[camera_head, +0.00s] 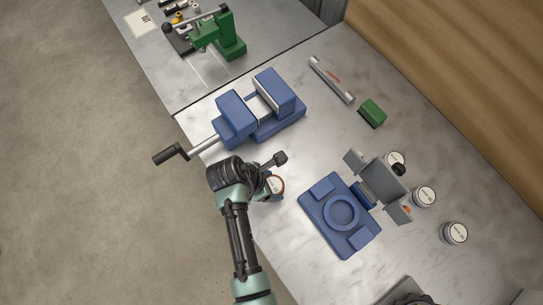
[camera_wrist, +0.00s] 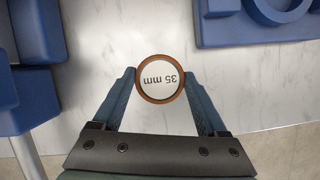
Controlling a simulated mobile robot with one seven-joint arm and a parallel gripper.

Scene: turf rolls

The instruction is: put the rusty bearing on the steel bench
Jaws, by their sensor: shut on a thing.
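The rusty bearing, a round piece with an orange-brown rim and a white face marked "35 mm", is between the fingers of my gripper (camera_wrist: 161,82) in the wrist view (camera_wrist: 160,72). In the head view the bearing (camera_head: 276,184) shows at the end of my gripper (camera_head: 270,187), partly covered by it. My gripper is shut on its sides. The grey steel bench (camera_head: 285,235) lies below, near its left edge. I cannot tell whether the bearing touches the bench or is held above it.
A blue vise (camera_head: 234,119) stands above my gripper in the head view. A blue fixture (camera_head: 318,217) with grey plates is at the right. Grey-rimmed round pieces (camera_head: 424,197) lie beyond it. A green block (camera_head: 372,112) and a metal tube (camera_head: 331,79) lie farther back.

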